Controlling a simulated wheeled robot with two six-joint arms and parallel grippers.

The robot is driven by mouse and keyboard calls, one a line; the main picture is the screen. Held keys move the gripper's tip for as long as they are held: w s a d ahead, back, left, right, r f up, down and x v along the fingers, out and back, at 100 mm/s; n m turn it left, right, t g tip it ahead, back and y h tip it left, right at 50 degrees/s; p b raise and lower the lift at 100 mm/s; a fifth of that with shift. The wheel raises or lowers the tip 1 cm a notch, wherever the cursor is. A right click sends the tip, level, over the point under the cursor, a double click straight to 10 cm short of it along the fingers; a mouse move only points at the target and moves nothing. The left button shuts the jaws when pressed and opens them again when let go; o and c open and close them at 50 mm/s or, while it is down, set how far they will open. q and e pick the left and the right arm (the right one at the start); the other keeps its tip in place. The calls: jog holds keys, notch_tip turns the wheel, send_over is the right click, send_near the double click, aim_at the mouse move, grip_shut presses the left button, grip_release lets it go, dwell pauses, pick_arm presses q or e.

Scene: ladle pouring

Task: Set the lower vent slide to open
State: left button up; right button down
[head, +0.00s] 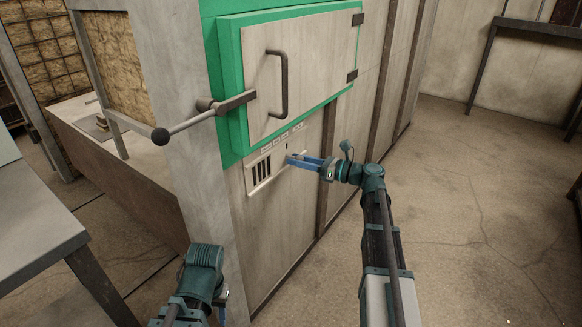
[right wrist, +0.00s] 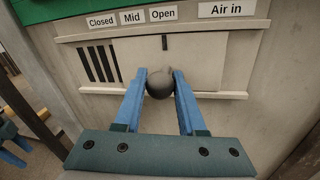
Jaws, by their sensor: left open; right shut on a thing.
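The lower vent slide is a pale plate (head: 254,186) with several dark vertical slots at its left, set in the wall below the green-framed door. In the right wrist view its slots (right wrist: 103,64) and a round dark knob (right wrist: 160,84) show. My right gripper (head: 290,159) is shut on the knob, with its blue fingertips (right wrist: 160,76) on either side of it. Labels read Closed (right wrist: 101,21), Mid (right wrist: 132,17) and Open (right wrist: 163,13). A short dark mark (right wrist: 165,42) and the knob stand below Open. My left gripper (head: 221,309) is low, away from the vent, partly hidden by its arm.
Above the vent is a door (head: 310,60) with a curved handle (head: 282,85) and a long ball-ended lever (head: 205,115) sticking out left. An "Air in" label (right wrist: 227,9) is right of the others. A grey table (head: 35,225) stands at left. The floor at right is clear.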

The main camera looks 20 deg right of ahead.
jog(key=shift+w+d, duration=0.2)
jog(key=shift+d, duration=0.05)
jog(key=c, duration=0.5)
grip_release()
jog(key=shift+s+d, duration=0.1)
jog(key=v, duration=1.3)
jog(key=shift+s+d, duration=0.15)
jog(key=shift+s, duration=0.1)
